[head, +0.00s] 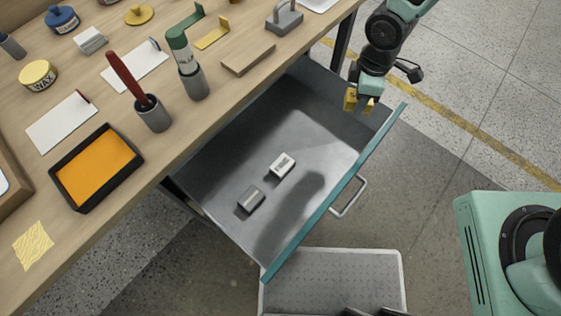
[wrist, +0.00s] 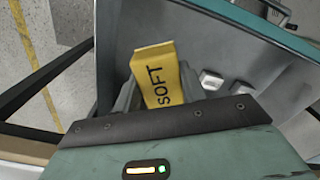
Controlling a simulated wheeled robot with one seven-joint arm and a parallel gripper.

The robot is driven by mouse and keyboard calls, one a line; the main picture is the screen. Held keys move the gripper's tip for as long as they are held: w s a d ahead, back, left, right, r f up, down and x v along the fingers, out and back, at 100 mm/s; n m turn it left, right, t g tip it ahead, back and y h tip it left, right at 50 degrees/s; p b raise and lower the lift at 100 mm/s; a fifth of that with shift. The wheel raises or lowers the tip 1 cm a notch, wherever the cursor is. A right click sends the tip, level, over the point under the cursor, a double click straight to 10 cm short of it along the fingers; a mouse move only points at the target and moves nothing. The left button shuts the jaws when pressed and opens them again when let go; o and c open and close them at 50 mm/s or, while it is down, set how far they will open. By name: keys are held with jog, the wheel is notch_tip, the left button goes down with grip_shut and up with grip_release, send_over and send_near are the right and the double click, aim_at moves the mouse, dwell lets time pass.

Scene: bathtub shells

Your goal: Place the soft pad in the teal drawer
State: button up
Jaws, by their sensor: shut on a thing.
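The soft pad (wrist: 154,73) is a yellow block with "SOFT" printed on it, seen in the wrist view between my gripper's fingers. My gripper (head: 359,102) is shut on the pad, above the far right corner of the open drawer in the head view. The teal drawer (head: 335,191) is pulled out from under the bench, with a grey interior and a teal front. Inside it lie a white block (head: 282,165) and a dark grey block (head: 251,199), both clear of my gripper.
The wooden bench (head: 215,110) holds an orange tray (head: 97,168), cups with tools, a wax tin (head: 38,75) and several small items. The drawer's handle (head: 349,197) sticks out in front. A grey step (head: 332,280) stands on the floor below. Much of the drawer floor is bare.

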jog(key=s+a+f+n+b, duration=0.4)
jog(key=a+f+n+b, duration=0.45)
jog(key=a+n, duration=0.3)
send_over(306, 152)
jog(key=shift+n, duration=0.25)
notch_tip(306, 152, down, 6)
jog(key=shift+r+b, duration=0.2)
jog(key=shift+b, duration=0.2)
jog(key=shift+f+b, duration=0.4)
jog(key=shift+f, duration=1.95)
jog(key=shift+f, duration=0.2)
jog(key=o, duration=0.9)
jog(key=shift+o, duration=0.2)
jog(key=shift+r, duration=0.2)
